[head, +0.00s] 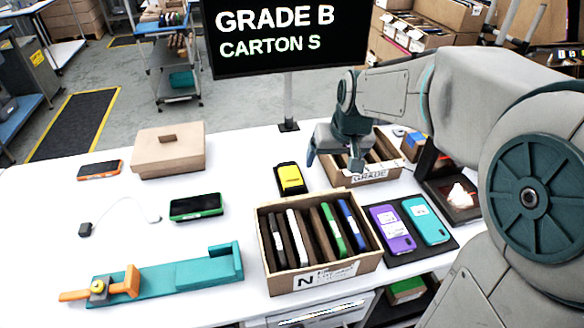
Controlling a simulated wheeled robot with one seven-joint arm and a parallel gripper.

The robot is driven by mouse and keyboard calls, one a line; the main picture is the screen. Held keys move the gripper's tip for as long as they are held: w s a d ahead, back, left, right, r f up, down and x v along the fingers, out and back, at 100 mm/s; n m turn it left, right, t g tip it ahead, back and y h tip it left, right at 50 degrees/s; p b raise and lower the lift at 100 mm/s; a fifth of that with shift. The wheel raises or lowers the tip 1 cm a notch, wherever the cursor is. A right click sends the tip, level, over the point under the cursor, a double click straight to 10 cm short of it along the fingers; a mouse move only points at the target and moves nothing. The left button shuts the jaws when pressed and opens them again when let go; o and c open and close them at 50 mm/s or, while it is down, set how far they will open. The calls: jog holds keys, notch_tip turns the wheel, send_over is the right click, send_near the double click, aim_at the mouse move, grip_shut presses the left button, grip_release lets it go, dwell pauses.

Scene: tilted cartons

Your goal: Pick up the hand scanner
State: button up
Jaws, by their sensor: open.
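A small yellow and black device (290,179), which looks like the hand scanner, lies on the white table (230,240) near its middle, behind the front carton. My gripper (334,160) is above the table, to the right of and a little behind the device, in front of the rear carton (362,176) labelled GRADE. Its fingers point down and are apart. I see nothing between them. The gripper hides part of the rear carton.
The tilted front carton (318,278) holds several phones and dividers. A dark mat (442,220) with purple and teal phones lies right. A lidded brown box (168,158), a green-edged phone (196,206) and a teal fixture (180,276) lie left. A monitor (280,35) stands behind.

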jog(key=n+b, duration=0.1)
send_near(290, 174)
jog(key=x, duration=0.3)
jog(key=shift+d, duration=0.15)
jog(key=shift+t, duration=0.3)
jog(key=shift+p+x, duration=0.75)
jog(key=shift+x, duration=2.1)
jog(key=shift+s, duration=0.15)
jog(key=shift+c, duration=0.3)
jog(key=c, duration=0.9)
